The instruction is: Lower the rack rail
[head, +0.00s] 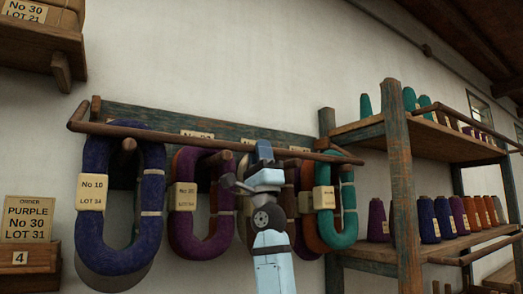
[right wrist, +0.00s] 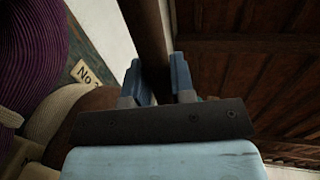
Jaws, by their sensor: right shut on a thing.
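The rack rail (head: 190,136) is a long brown wooden bar across the front of the wall rack, over the tops of the hanging yarn skeins. It slopes down a little to the right in the head view. My right gripper (head: 264,152) is at the rail, right of its middle. In the right wrist view the rail (right wrist: 148,35) runs between the two blue fingers of my right gripper (right wrist: 157,80), which is shut on it. My arm hides part of the skeins behind it. My left gripper is not in view.
A blue skein (head: 92,235), a purple skein (head: 184,225) and a teal skein (head: 345,225) hang from the painted backboard (head: 225,124), close behind the rail. A shelf with yarn cones (head: 403,180) stands at the right. A labelled wooden box (head: 30,272) is at the lower left.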

